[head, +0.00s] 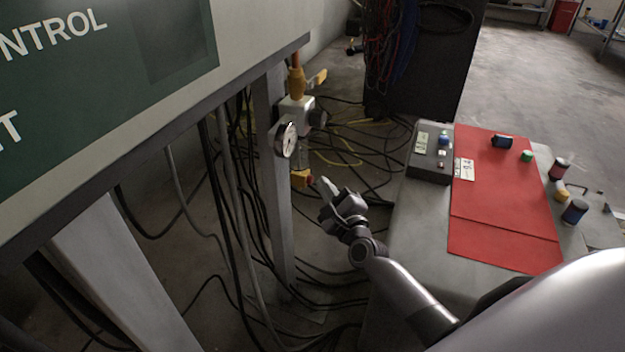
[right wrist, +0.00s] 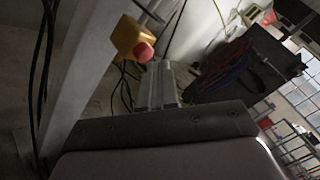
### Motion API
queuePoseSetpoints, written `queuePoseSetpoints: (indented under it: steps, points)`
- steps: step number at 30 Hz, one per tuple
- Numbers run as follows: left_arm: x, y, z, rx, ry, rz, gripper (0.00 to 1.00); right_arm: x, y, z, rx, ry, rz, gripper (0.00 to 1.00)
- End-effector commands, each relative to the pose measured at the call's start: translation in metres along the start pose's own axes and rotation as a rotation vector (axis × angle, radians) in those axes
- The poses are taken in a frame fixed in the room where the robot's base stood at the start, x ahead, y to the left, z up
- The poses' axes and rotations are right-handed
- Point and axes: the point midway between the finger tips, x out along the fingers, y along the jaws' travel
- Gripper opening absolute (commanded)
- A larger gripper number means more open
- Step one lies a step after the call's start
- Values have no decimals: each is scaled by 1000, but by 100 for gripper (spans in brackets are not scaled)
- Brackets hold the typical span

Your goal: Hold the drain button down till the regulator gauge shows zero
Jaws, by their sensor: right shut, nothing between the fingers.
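The regulator gauge (head: 286,139) is a round white dial on the post under the green panel. Its needle is too small to read. Below it the red drain button (head: 310,181) sits on a small yellow housing (head: 299,178). My right gripper (head: 327,187) is shut and empty, its tips just right of the button and seemingly apart from it. In the right wrist view the red button (right wrist: 144,52) and yellow housing (right wrist: 131,37) show beyond the shut fingers (right wrist: 158,72). I cannot tell the exact gap. My left gripper is not in view.
A grey post (head: 276,200) and hanging black cables stand left of the gripper. A yellow valve handle (head: 318,77) is above the gauge. At right, a grey bench carries a red mat (head: 500,240), a control box (head: 431,155) and small containers.

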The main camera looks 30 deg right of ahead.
Motion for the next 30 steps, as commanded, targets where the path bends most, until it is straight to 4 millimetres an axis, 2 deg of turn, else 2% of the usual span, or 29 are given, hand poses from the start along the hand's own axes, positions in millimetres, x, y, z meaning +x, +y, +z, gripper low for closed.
queuePoseSetpoints:
  steps: [14,30]
  points:
    - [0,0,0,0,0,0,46,-6,-5,-5,0,1,-1,0]
    - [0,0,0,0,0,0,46,-38,-28,-28,-1,1,-1,0]
